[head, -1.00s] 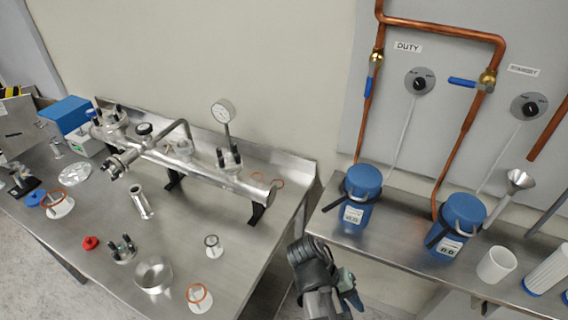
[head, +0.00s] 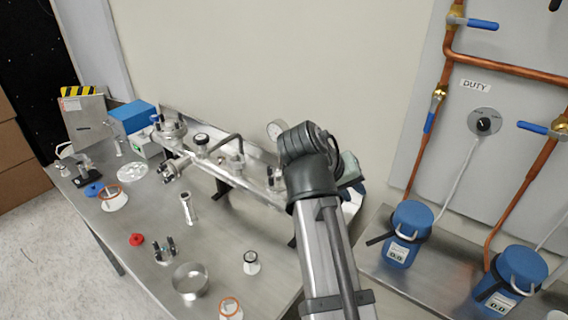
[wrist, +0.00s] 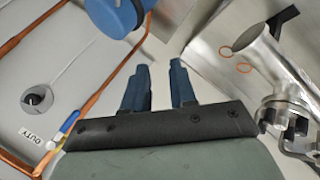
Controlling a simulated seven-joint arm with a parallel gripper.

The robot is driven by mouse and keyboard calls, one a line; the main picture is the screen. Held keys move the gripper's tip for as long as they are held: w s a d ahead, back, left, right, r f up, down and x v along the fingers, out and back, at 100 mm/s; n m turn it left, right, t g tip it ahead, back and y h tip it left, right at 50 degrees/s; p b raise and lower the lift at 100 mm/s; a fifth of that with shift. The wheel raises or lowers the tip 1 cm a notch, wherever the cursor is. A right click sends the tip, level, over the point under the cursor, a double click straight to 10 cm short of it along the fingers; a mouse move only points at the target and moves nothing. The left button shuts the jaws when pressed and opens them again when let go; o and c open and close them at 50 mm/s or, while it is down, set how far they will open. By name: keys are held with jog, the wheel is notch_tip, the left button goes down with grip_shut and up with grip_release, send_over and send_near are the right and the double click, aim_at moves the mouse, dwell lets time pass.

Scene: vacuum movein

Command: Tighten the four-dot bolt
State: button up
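The steel vacuum manifold (head: 235,178) lies along the bench, with flanges carrying dark bolts. One bolted flange (head: 172,130) is at its far left end. Another flange, near the gauge (head: 276,130), is partly hidden behind my arm. In the wrist view a flange with several black bolts (wrist: 285,108) shows at the right edge, beside the manifold's tube end. No dots can be read on any bolt. My gripper (wrist: 160,75) has its two blue fingers apart with nothing between them. It is to the right of the manifold, apart from it; its fingers are mostly hidden in the head view.
Loose parts lie on the bench: a steel ring (head: 190,281), a bolted fitting (head: 165,250), a red cap (head: 137,239) and a short tube (head: 188,208).

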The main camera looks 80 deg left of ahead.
jog(key=s+a+r+n+y, duration=0.2)
jog(key=a+r+n, duration=0.1)
jog(key=r, duration=0.6)
jog(key=s+a+r+n+y, duration=0.2)
jog(key=a+r+n+y, duration=0.15)
jog(key=r, duration=0.55)
jog(key=s+a+f+n+g+h, duration=0.25)
jog(key=s+f+n, duration=0.25)
jog(key=n, duration=0.7)
jog(key=s+a+f+n+g+h, duration=0.25)
jog(key=s+a+f+n, duration=0.2)
jog(key=n, duration=0.85)
jog(key=shift+m, duration=0.25)
jog(key=x, duration=0.9)
jog(key=s+x, duration=0.1)
jog(key=x, duration=0.3)
jog(key=shift+f, duration=0.5)
jog(key=shift+c, duration=0.4)
grip_shut()
